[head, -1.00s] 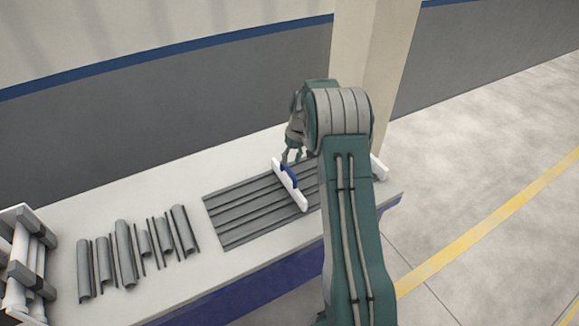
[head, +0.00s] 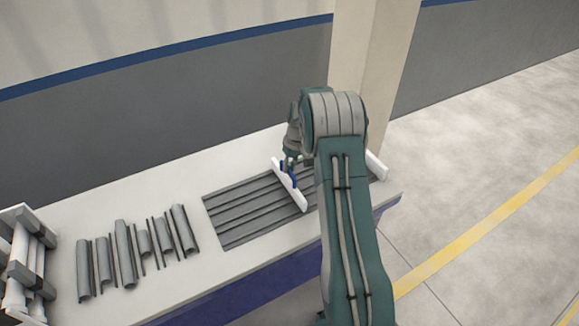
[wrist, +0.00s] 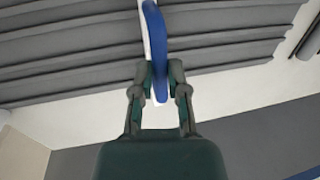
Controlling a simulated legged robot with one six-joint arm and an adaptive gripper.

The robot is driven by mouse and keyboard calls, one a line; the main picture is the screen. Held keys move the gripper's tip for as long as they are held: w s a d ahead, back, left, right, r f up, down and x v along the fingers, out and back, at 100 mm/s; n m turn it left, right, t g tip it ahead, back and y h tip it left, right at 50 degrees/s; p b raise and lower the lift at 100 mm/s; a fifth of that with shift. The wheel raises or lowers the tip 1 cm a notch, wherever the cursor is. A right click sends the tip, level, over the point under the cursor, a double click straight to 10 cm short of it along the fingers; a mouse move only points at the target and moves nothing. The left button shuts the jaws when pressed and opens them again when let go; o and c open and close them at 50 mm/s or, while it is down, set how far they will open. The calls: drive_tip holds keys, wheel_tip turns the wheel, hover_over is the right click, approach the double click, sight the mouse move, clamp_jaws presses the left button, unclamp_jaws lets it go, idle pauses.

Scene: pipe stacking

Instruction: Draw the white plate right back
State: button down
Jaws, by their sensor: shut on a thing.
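My gripper (head: 292,162) is at the plate's far part, shut on the blue handle (wrist: 160,50). In the wrist view my gripper (wrist: 161,82) has a finger on each side of the handle. The plate's white edge (wrist: 146,45) shows just left of the handle. My arm hides the right part of the rack in the head view.
Several grey pipes (head: 123,252) lie on the white table (head: 175,190) left of the rack. A frame with white and grey parts (head: 22,262) stands at the far left. Another white piece (head: 376,166) shows right of my arm. A pillar (head: 380,60) rises behind.

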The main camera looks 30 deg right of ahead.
drive_tip(key=s+a, duration=0.1)
drive_tip(key=a, duration=2.6)
drive_tip(key=shift+a, duration=0.3)
drive_tip(key=c, duration=0.7)
unclamp_jaws()
drive_tip(key=shift+o, duration=0.3)
drive_tip(key=shift+a, duration=0.25)
wheel_tip(320, 180, up, 12)
drive_tip(key=d, duration=0.2)
drive_tip(key=shift+f, duration=0.2)
